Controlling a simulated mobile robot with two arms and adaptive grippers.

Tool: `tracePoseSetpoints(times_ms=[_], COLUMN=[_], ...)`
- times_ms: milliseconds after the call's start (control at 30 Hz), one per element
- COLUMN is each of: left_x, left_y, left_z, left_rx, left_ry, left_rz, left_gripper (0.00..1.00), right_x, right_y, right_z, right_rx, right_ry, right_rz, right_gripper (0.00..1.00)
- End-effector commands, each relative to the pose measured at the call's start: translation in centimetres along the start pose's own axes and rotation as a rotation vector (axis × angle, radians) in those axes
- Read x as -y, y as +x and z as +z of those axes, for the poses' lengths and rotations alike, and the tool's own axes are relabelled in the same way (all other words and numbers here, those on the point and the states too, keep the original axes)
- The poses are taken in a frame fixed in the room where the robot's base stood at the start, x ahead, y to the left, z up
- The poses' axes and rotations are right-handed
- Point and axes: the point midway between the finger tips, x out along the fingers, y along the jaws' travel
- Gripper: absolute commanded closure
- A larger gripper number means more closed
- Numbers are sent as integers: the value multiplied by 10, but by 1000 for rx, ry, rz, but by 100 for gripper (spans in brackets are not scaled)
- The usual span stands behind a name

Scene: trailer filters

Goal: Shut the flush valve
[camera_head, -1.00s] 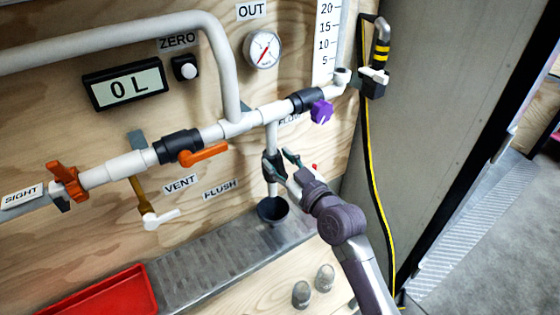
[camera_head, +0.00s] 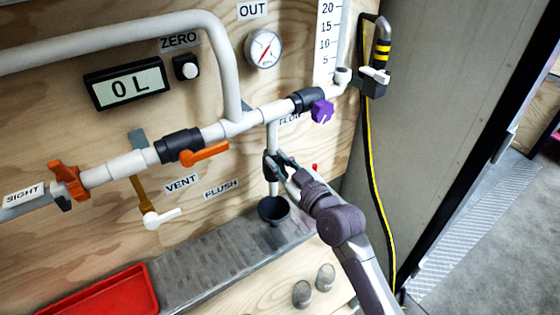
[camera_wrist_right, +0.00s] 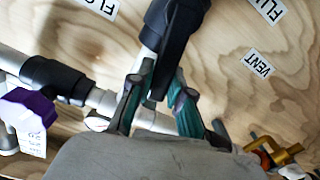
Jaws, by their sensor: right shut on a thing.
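The flush valve (camera_head: 268,168) is a black valve on the thin white vertical pipe below the main pipe, above a dark drain cup (camera_head: 273,209). My right gripper (camera_head: 280,162) reaches it from the lower right and partly covers it. In the right wrist view, the two green-and-black fingers (camera_wrist_right: 160,88) are shut on the valve's flat black handle (camera_wrist_right: 174,50), one on each side. The handle runs up from between them, roughly along the pipe; its exact angle is hard to tell. The FLUSH label (camera_head: 221,188) is on the board to the left. My left gripper is out of view.
The main white pipe carries an orange-handled valve (camera_head: 204,153) and a purple-knobbed valve (camera_head: 322,111). A white-handled vent valve (camera_head: 161,217) hangs at left. A metal drip tray (camera_head: 200,270) and red tray (camera_head: 100,297) lie below. A yellow-black cable (camera_head: 372,200) runs at right.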

Motion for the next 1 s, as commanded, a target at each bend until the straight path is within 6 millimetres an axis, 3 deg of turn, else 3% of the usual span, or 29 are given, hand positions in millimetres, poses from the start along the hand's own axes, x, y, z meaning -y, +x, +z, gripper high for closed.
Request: tracePoseSetpoints(times_ms=[1000], left_x=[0], left_y=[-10], left_z=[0], left_rx=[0], left_ry=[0], left_rz=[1], left_gripper=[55], right_x=[37], right_y=[0], right_z=[27], right_rx=[2], right_ry=[-908], right_rz=[-2], right_gripper=[100])
